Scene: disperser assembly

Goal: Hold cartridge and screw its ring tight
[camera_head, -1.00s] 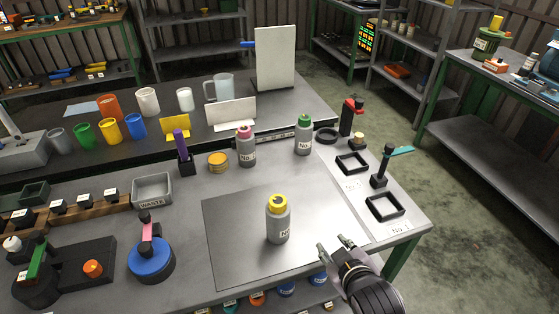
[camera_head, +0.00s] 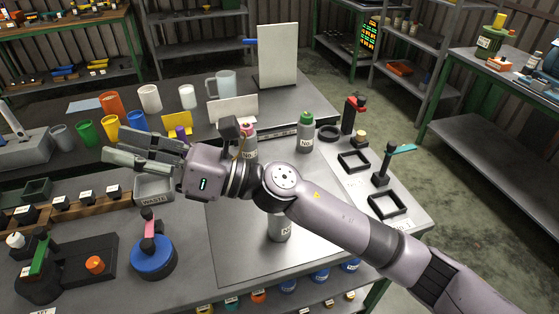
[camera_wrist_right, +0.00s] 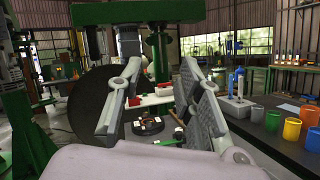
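A grey cartridge (camera_head: 280,230) stands upright on the dark mat (camera_head: 232,262) in the middle of the table. Its top and the yellow ring seen earlier are hidden behind my right arm. My right gripper (camera_head: 115,146) is left of the cartridge, above the table near the grey waste bin. Its fingers are spread with nothing between them, as the right wrist view (camera_wrist_right: 163,68) also shows. Two more grey bottles stand behind: one with a green top (camera_head: 305,133) and one with a pink top (camera_head: 249,153), partly hidden by my wrist. My left gripper is not in view.
The waste bin (camera_head: 154,190) is just below my right gripper. Coloured cups (camera_head: 108,130) stand at the back left. A blue round fixture (camera_head: 152,260) is front left. Black square frames (camera_head: 386,205) lie on the right. The front of the mat is clear.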

